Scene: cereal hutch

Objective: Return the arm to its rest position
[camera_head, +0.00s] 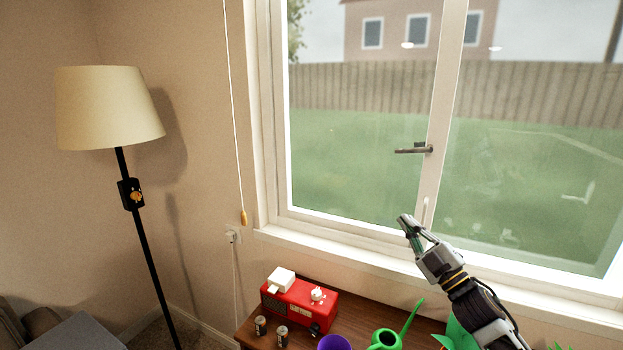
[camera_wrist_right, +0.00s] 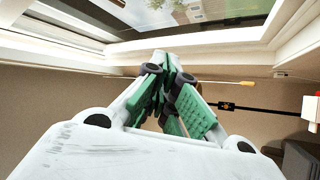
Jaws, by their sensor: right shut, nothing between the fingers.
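My right gripper (camera_head: 408,224) is raised in front of the window, just below the window handle (camera_head: 413,149) and above the sill. It is shut and empty. In the right wrist view its green-padded fingers (camera_wrist_right: 168,80) are together at the tips, with nothing between them. My right arm comes in from the lower right of the head view. My left gripper is in neither view.
A floor lamp (camera_head: 110,108) stands at left. A blind cord (camera_head: 236,130) hangs beside the window frame.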

